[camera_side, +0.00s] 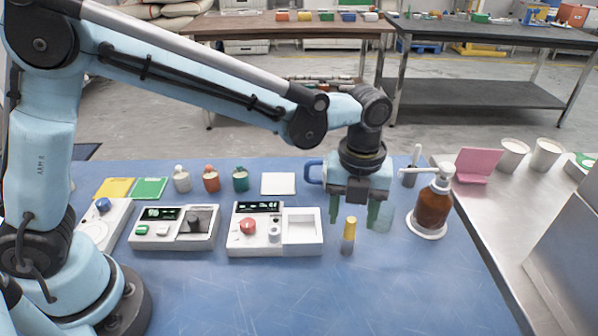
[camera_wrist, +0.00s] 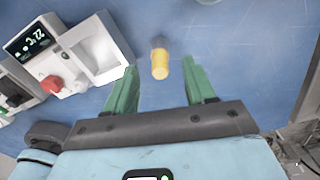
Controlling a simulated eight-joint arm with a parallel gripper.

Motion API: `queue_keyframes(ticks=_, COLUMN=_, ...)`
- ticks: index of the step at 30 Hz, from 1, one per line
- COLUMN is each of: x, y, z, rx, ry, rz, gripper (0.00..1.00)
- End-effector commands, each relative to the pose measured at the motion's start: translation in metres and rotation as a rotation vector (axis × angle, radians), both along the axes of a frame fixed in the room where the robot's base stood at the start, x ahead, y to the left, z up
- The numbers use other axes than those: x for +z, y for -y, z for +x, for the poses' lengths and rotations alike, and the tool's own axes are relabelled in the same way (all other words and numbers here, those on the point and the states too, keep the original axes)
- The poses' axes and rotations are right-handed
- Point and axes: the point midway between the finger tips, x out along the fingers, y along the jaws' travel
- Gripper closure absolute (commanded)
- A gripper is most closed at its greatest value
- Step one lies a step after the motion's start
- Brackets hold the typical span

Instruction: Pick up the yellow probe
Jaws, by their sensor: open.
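The yellow probe (camera_side: 349,228) stands upright on the blue table, with a yellow upper part and a grey lower part, just right of the white device with the red knob. In the wrist view the yellow probe (camera_wrist: 160,64) shows ahead of the fingertips, roughly midway between them. My gripper (camera_side: 353,215) has green fingers pointing down. It is open and empty, above the table and close to the probe. In the wrist view my gripper (camera_wrist: 160,68) has its two green fingers spread apart, with the probe in the gap's line. The exact distance between probe and fingers cannot be told.
The white device with a red knob (camera_side: 248,238) stands left of the probe; another white device (camera_side: 172,229) is further left. The blue table in front is clear.

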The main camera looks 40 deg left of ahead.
Motion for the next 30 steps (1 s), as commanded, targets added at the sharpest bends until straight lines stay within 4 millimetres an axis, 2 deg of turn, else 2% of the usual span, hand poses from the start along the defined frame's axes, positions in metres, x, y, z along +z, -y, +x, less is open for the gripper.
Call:
queue_keyframes(ticks=3, x=-0.017, y=0.0, z=0.0, rx=0.0, ry=0.0, rz=0.0, gripper=0.45)
queue_keyframes(ticks=6, x=-0.025, y=0.0, z=0.0, rx=0.0, ry=0.001, rz=-0.001, gripper=0.45)
queue_keyframes(ticks=15, x=-0.028, y=0.0, z=0.0, rx=0.0, ry=0.001, rz=-0.001, gripper=0.45)
queue_keyframes(ticks=26, x=-0.028, y=0.0, z=0.0, rx=0.0, ry=0.001, rz=-0.001, gripper=1.0)
queue_keyframes(ticks=30, x=-0.028, y=0.0, z=0.0, rx=0.0, ry=0.001, rz=-0.001, gripper=1.0)
